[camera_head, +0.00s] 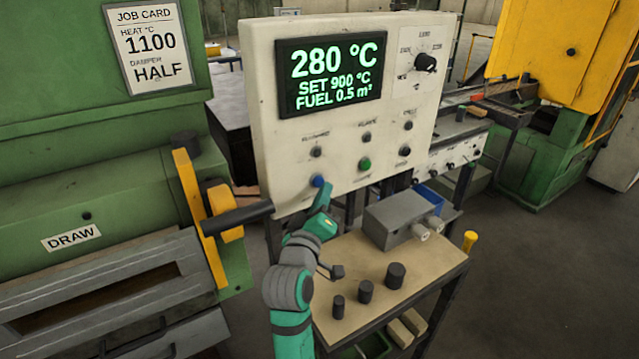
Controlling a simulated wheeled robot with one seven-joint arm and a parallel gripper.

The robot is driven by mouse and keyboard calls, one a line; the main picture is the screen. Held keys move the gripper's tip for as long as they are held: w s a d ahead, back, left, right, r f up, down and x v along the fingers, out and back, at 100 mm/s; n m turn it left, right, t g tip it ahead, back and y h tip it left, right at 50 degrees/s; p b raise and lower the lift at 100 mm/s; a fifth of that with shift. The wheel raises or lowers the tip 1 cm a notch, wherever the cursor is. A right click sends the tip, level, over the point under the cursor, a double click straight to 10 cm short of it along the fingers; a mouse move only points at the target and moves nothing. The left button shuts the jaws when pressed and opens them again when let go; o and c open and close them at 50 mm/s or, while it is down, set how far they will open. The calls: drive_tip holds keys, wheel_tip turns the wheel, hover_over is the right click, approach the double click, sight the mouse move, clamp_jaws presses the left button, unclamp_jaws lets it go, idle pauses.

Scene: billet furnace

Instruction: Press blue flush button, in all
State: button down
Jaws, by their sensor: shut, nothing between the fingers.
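The blue button (317,181) is at the lower left of the white control panel (264,110). My gripper (324,192) is shut and empty. Its tip is right below the blue button and close to it in the picture; I cannot tell if it touches. A green button (365,164) is to the right of the blue one. The panel's display (331,75) reads 280 °C, SET 900 °C, FUEL 0.5 m³.
A wooden-topped bench (415,296) below the panel bears several dark cylinders and a grey box (394,222). A yellow lever with a dark handle (238,216) juts out at left on the green furnace (60,190). A job card (150,45) reads HEAT 1100, DAMPER HALF.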

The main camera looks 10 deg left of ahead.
drive_tip(key=shift+s+d, duration=0.15)
drive_tip(key=s+d, duration=0.1)
drive_tip(key=s, duration=0.1)
drive_tip(key=s+d, duration=0.2)
idle(0.7)
